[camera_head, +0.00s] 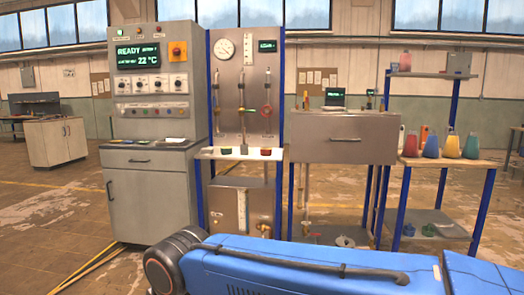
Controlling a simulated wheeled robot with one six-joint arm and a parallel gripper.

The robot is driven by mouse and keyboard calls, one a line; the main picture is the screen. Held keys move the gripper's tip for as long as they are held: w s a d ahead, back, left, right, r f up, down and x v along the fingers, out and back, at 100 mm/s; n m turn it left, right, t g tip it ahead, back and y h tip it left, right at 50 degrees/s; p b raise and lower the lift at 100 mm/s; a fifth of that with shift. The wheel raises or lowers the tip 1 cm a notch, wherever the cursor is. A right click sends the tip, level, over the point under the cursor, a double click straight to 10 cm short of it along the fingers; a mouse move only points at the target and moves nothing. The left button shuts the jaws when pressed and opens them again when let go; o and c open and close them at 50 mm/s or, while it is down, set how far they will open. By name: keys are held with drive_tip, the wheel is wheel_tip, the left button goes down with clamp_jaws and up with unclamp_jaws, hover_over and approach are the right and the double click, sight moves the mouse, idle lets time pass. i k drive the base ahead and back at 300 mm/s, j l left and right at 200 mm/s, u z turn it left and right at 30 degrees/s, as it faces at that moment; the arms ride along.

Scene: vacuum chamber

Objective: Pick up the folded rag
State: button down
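I cannot make out the folded rag for certain in the head view. Small pale, flat items (174,140) lie on the dark ledge of the grey control cabinet (148,195), too small to identify. My blue arm crosses the bottom right of the view, with a dark rounded joint at its left end. My gripper is not in view.
A gauge panel (260,70) with a white shelf stands right of the cabinet. A steel bench (340,150) carries a small screen. A blue-legged rack (445,164) holds coloured flasks. A workbench (54,142) stands far left. The floor in front of the cabinet looks clear.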

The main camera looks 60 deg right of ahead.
sight(203, 151)
drive_tip(key=z, duration=1.35)
drive_tip(key=u, duration=2.7)
drive_tip(key=z, duration=2.7)
drive_tip(key=i+l+u, duration=0.1)
drive_tip(key=i, duration=0.25)
drive_tip(key=i+l+u, duration=0.1)
drive_tip(key=i, duration=0.25)
drive_tip(key=i+l+u, duration=0.1)
drive_tip(key=i, duration=0.3)
drive_tip(key=l, duration=0.1)
